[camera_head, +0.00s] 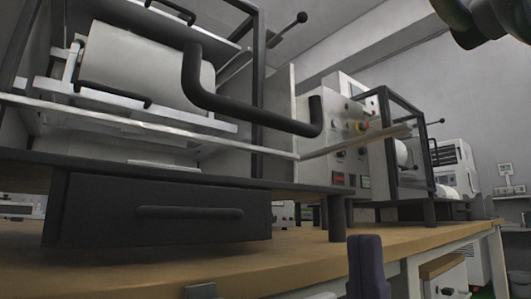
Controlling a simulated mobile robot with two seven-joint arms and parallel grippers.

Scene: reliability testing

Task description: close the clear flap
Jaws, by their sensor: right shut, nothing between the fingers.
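The clear flap (246,145) is at the front of the black-framed machine at the left. It is see-through, and its pale front edge runs across the machine's front. A thick bent black bar (250,112) stands out in front of the machine's opening. How far the flap is open is hard to tell. My right gripper (365,243) seems to be the dark shut fingertips at the bottom edge, right of centre. It is empty, below the flap and apart from it. My left gripper is not in view.
The machine stands on a wooden-topped table (150,278); a dark drawer (165,230) hangs under its base. A control panel (350,135) with knobs is to its right. A second framed machine (392,150) stands behind. A dark part of my arm crosses the top right corner.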

